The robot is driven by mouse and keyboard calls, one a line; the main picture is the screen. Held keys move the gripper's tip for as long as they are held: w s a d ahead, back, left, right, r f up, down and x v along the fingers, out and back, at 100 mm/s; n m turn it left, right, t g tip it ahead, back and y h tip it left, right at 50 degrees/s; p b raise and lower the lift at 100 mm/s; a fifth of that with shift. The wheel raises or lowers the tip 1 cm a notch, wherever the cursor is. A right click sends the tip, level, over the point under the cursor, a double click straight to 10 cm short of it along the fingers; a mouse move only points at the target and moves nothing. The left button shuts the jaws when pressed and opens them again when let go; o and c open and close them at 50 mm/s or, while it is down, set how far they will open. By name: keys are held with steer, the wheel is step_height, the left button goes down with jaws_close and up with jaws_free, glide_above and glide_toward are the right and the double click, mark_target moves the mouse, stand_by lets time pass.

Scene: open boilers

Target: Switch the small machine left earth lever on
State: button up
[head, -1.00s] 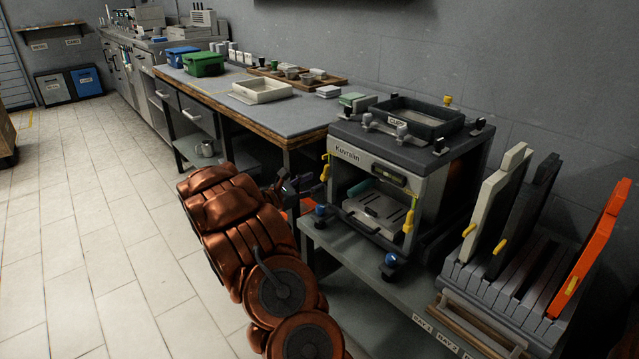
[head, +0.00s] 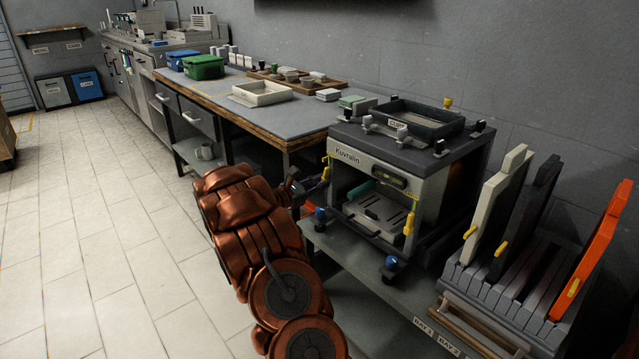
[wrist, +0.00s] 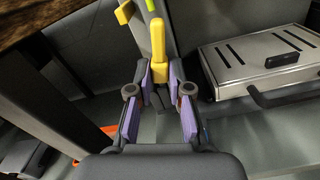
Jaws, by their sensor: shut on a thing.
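The small machine (head: 365,160), marked Kuvralin, is a grey box with an open front on a bench. Its left lever is yellow and sits at the left front edge (head: 326,172). In the wrist view the yellow lever (wrist: 158,45) stands straight ahead, its long end pointing up the picture. My gripper (wrist: 160,82) has its purple-padded fingers on either side of the lever's lower part and is shut on it. In the head view my gripper (head: 314,186) is small and partly hidden by my arm, at the machine's left front. A second yellow lever (head: 409,222) hangs at the right front.
A metal tray plate (wrist: 262,60) lies inside the machine, right of the gripper in the wrist view. A blue-topped knob (head: 320,214) stands below the lever. A wooden-edged table (head: 285,140) is close on the left. A rack (head: 500,290) with upright panels stands right.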

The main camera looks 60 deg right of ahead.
steer(key=shift+w, duration=0.1)
jaws_close()
steer(key=shift+w+d+r+m+b, duration=0.15)
steer(key=shift+w+r+m+b, duration=0.25)
steer(key=shift+m+b, duration=1.15)
steer(key=shift+w+d+r+m+b, duration=0.1)
steer(key=shift+w+r+m+b, duration=0.3)
steer(key=shift+m+b, duration=1.1)
steer(key=shift+w+d+r+m+b, duration=0.15)
steer(key=shift+w+r+m+b, duration=0.5)
steer(key=shift+m, duration=1.5)
steer(key=shift+s+f, duration=0.2)
steer(key=shift+f, duration=0.05)
steer(key=o, duration=0.8)
jaws_free()
steer(key=shift+a, duration=0.1)
